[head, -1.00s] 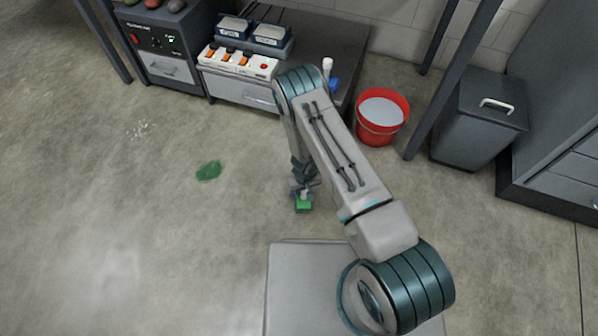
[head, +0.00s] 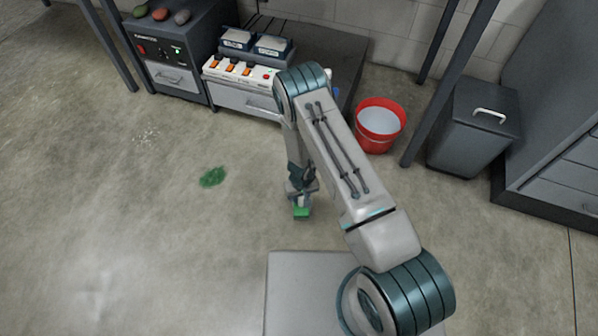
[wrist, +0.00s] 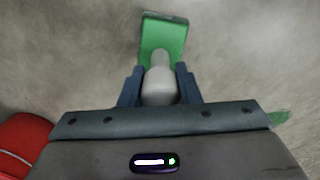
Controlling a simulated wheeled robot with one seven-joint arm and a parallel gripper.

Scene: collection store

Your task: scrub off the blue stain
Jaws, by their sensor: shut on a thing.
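My gripper (head: 301,192) is low over the floor in the middle of the head view. It is shut on the pale handle (wrist: 158,85) of a scrubber with a green rectangular head (wrist: 163,35); the green head (head: 301,213) also shows in the head view, at or just above the floor. I cannot tell whether it touches. A green stain (head: 213,177) lies on the floor to the left of my gripper, apart from it. Its edge also shows in the wrist view (wrist: 280,117). I see no blue stain in either view.
A red bucket (head: 380,125) with pale contents stands to the right, and shows in the wrist view (wrist: 25,145). A grey bin (head: 474,125) and cabinets are farther right. Equipment units (head: 180,60) line the back. Pale specks (head: 146,136) lie at left. The left floor is open.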

